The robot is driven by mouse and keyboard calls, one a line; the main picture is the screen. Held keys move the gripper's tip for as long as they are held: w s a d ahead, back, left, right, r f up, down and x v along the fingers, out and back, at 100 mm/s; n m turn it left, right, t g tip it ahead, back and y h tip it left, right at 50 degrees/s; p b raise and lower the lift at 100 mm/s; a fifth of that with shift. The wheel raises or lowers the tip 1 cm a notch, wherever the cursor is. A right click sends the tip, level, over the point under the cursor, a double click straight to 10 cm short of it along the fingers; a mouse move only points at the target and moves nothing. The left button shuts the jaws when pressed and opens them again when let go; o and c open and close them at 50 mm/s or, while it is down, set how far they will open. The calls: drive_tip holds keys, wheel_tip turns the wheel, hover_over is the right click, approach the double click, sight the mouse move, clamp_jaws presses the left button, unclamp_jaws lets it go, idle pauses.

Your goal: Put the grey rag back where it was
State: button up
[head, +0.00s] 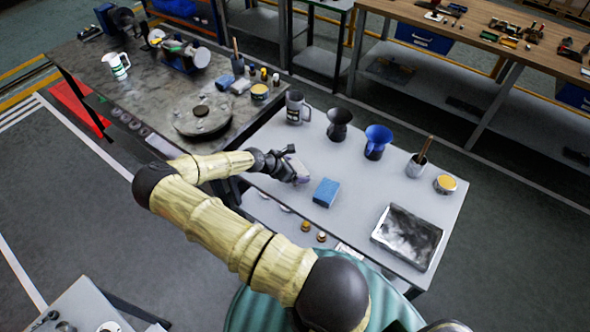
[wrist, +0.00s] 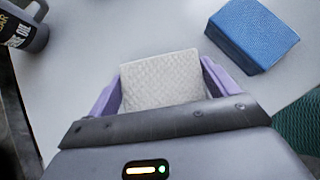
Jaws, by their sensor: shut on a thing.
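My gripper (head: 300,176) is over the left part of the pale worktop (head: 270,172). In the wrist view its purple fingers stand on either side of a pale grey, textured rag (wrist: 160,82), which they hold. In the head view the rag is mostly hidden by the gripper. I cannot tell whether it touches the worktop. A blue folded cloth or sponge (head: 326,192) lies just right of the gripper; it also shows at upper right in the wrist view (wrist: 255,35).
Behind stand a grey oil jug (head: 297,107), a dark vessel (head: 339,123), a blue one (head: 377,140), a pot with a brush (head: 417,166) and a yellow tin (head: 445,184). A metal tray (head: 408,237) lies right. The dark bench (head: 150,97) at left is cluttered.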

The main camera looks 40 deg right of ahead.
drive_tip(key=shift+f, duration=0.55)
drive_tip(key=shift+f, duration=0.15)
drive_tip(key=o, duration=0.9)
drive_tip(key=shift+r, duration=0.2)
drive_tip(key=b+v, duration=0.2)
drive_tip(key=v, duration=1)
drive_tip(key=shift+b, duration=0.4)
